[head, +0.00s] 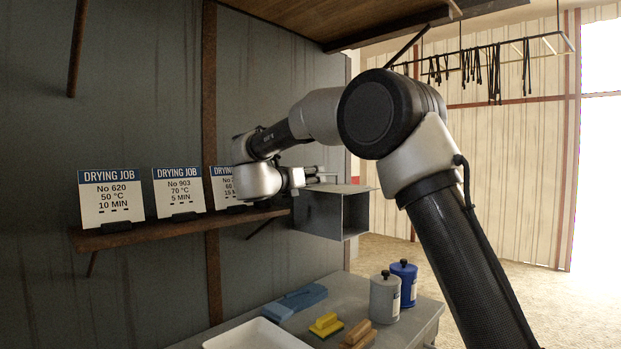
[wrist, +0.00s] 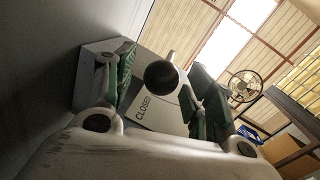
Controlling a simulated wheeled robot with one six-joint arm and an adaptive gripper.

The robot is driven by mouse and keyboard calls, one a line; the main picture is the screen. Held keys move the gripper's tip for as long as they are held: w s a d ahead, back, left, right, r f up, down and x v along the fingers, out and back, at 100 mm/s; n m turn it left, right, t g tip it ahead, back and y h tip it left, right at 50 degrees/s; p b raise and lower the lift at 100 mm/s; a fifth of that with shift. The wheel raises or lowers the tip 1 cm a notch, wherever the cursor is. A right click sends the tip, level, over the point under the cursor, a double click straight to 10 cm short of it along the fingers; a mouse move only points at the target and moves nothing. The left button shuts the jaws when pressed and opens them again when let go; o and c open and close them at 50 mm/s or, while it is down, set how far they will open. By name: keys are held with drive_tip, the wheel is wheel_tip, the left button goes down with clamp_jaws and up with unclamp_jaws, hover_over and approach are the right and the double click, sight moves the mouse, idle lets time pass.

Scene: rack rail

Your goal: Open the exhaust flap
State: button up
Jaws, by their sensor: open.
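The exhaust duct (head: 322,214) is a grey sheet-metal box on the wall at the right end of the shelf. In the wrist view, a pale panel of the flap (wrist: 172,122) carries the word CLOSED. A round black knob (wrist: 161,76) stands out in front of that panel. My gripper (head: 320,175) is at the top of the box in the head view. In the wrist view my gripper (wrist: 160,65) is open, with one green-padded finger on each side of the knob. I cannot tell whether either finger touches it. The knob is not visible in the head view.
A wall shelf (head: 130,238) holds several drying-job cards, close below my wrist. A rack with hanging straps is at upper right.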

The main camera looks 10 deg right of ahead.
sight(327, 189)
drive_tip(key=shift+w+d, duration=0.4)
drive_tip(key=shift+d, duration=0.05)
clamp_jaws()
drive_tip(key=s+d+n+t+y, duration=0.1)
drive_tip(key=n+y, duration=0.1)
drive_tip(key=s+d+n+t+y, duration=0.1)
drive_tip(key=s+d+t+y, duration=0.1)
drive_tip(key=y, duration=0.1)
drive_tip(key=shift+s+d+r+n, duration=0.1)
drive_tip(key=shift+r+n, duration=0.05)
drive_tip(key=shift+n, duration=0.25)
drive_tip(key=shift+s+d+n+t+y, duration=0.25)
drive_tip(key=shift+n+t+y, duration=0.25)
drive_tip(key=shift+y, duration=0.2)
unclamp_jaws()
